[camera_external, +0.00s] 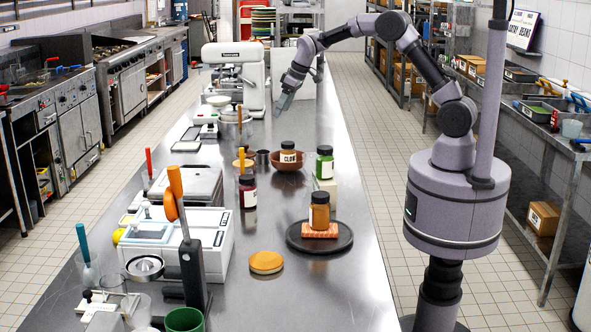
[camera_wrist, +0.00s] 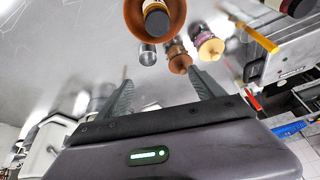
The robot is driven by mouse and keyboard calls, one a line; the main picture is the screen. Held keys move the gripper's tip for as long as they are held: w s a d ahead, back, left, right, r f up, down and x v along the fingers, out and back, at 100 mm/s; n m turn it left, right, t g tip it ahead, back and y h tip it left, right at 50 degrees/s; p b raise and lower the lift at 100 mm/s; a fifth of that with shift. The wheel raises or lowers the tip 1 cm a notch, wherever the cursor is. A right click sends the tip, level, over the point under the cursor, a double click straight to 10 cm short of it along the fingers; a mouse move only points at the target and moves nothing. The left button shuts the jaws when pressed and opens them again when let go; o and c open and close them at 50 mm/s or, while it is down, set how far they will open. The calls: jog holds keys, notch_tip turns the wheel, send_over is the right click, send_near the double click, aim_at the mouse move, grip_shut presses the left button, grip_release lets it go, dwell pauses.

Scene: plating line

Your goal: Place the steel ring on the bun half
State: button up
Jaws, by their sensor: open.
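The bun half (camera_external: 266,262) is a flat golden-brown disc lying on the steel counter in the near middle. A small steel cylinder (camera_external: 262,157), which looks like the steel ring, stands left of the brown bowl. It also shows in the wrist view (camera_wrist: 148,54), ahead of the fingers; I cannot see clearly whether it is open through. My gripper (camera_external: 282,104) is open and empty, above the far part of the counter, beyond the ring and apart from it. Its two fingers show spread in the wrist view (camera_wrist: 160,84). The bun half is not visible there.
The brown bowl (camera_external: 287,165) holds a labelled jar. A dark round board (camera_external: 343,240) bears an amber jar. White machines line the left; the counter around the bun is clear.

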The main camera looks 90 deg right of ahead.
send_near(264, 153)
jog(key=a+f+b, duration=0.1)
jog(key=w+a+f+b, duration=0.1)
jog(key=f, duration=0.1)
jog(key=shift+b, duration=0.4)
jog(key=b+x, duration=0.1)
jog(key=x, duration=0.5)
jog(key=shift+w+a+b, duration=0.15)
jog(key=shift+w+b, duration=0.1)
jog(key=shift+b, duration=0.15)
jog(key=shift+s+r, duration=0.1)
jog(key=shift+r, duration=0.1)
